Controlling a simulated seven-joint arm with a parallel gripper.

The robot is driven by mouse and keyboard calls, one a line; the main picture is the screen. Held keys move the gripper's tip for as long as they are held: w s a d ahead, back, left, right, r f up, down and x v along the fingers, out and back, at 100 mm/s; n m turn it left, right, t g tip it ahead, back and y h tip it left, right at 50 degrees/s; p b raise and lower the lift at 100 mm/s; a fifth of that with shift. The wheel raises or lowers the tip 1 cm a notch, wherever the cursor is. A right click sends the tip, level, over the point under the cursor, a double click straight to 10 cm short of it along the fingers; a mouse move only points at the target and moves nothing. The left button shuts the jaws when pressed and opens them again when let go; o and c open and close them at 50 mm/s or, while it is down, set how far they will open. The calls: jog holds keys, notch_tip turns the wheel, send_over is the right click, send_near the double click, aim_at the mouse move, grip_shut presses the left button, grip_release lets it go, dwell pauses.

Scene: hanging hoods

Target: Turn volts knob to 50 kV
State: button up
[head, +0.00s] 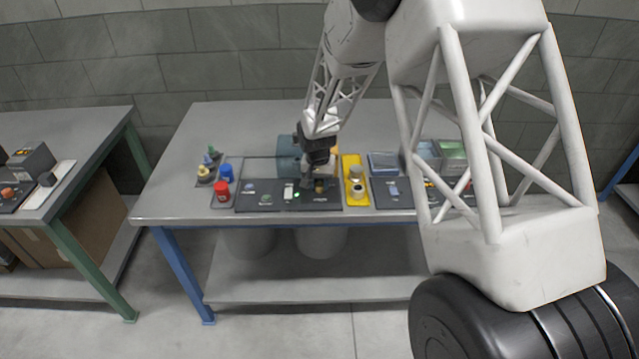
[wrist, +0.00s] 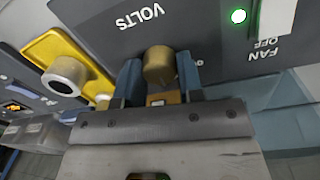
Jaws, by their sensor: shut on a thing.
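The volts knob (wrist: 160,62) is a brass-coloured round knob on a dark panel (wrist: 105,30), beside the upside-down label VOLTS in the wrist view. My gripper (wrist: 158,72) has its two blue fingers on either side of the knob, shut on it. In the head view my gripper (head: 319,160) reaches down to the right part of the panel (head: 262,207), over the knob (head: 320,186). The knob's pointer and most of its scale are hidden or too small to read, so its setting cannot be told.
A FAN OFF switch (wrist: 272,18) and a lit green lamp (wrist: 239,16) sit beside the knob. A yellow tray (head: 364,200) with metal cylinders stands close to the panel. Red (head: 222,194) and blue (head: 226,171) containers stand left. The table's front left corner is clear.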

aim_at(318, 184)
jog(key=o, duration=0.9)
jog(key=shift+r, duration=0.1)
jog(key=shift+a+r, duration=0.2)
jog(key=shift+r, duration=3.6)
